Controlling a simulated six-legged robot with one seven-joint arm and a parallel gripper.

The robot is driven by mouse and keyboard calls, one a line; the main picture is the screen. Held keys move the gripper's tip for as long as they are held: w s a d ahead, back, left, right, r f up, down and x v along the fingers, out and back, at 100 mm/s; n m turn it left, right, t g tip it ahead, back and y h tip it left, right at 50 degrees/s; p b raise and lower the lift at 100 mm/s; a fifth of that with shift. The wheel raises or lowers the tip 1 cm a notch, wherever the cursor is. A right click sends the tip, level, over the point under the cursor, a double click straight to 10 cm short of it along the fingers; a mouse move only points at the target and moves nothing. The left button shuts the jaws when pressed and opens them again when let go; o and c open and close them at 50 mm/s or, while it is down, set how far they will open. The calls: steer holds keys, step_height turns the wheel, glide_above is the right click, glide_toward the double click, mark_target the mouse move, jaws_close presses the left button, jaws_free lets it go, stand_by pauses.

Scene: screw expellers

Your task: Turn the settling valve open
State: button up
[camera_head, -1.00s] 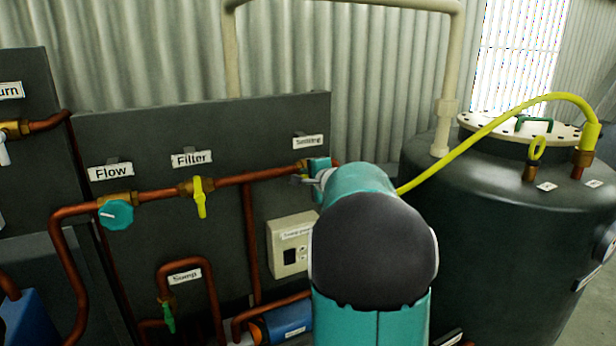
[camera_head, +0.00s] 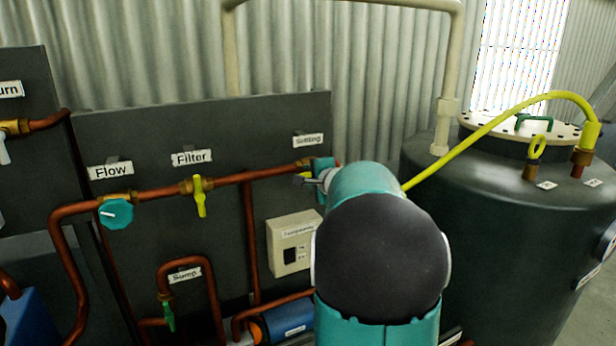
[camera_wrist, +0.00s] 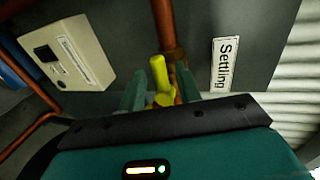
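The settling valve has a yellow handle (camera_wrist: 165,82) on a copper pipe, beside the "Settling" label (camera_wrist: 224,64), in the wrist view. In the head view the label (camera_head: 308,140) is above my gripper (camera_head: 318,178), and my arm hides most of the valve. In the wrist view my gripper (camera_wrist: 167,76) has its two teal fingers on either side of the yellow handle. The fingers are apart, with the handle between them. Whether either finger touches it is hard to tell.
The yellow Filter valve (camera_head: 200,196), teal Flow knob (camera_head: 115,213) and green Sump valve (camera_head: 168,316) are left on the same piping. A beige switch box (camera_head: 291,243) is below the settling valve. A dark tank (camera_head: 510,230) with a yellow hose (camera_head: 480,135) stands right.

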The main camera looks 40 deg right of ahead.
steer(key=v, duration=1.2)
steer(key=a+f+n+g+y, duration=0.1)
steer(key=a+f+n+y, duration=0.2)
steer(key=a, duration=0.7)
steer(key=s+a+n+g+y, duration=0.1)
steer(key=a+n+g+y, duration=0.1)
steer(key=a+n, duration=0.5)
steer(key=a+f+n+g+y, duration=0.1)
steer(key=a+f+n+y, duration=0.15)
steer(key=a, duration=0.95)
steer(key=s+a+f+n+g+h, duration=0.1)
steer(key=s+a+f+n+g, duration=0.1)
steer(key=s+a+f+n, duration=0.1)
steer(key=s+a+f+n+g+h, duration=0.2)
steer(key=s+a+f+n, duration=0.2)
steer(key=s, duration=0.6)
steer(key=a+n, duration=0.2)
steer(key=a, duration=0.1)
steer(key=shift+s+g, duration=0.25)
steer(key=shift+g, duration=0.05)
steer(key=shift+a+f, duration=0.1)
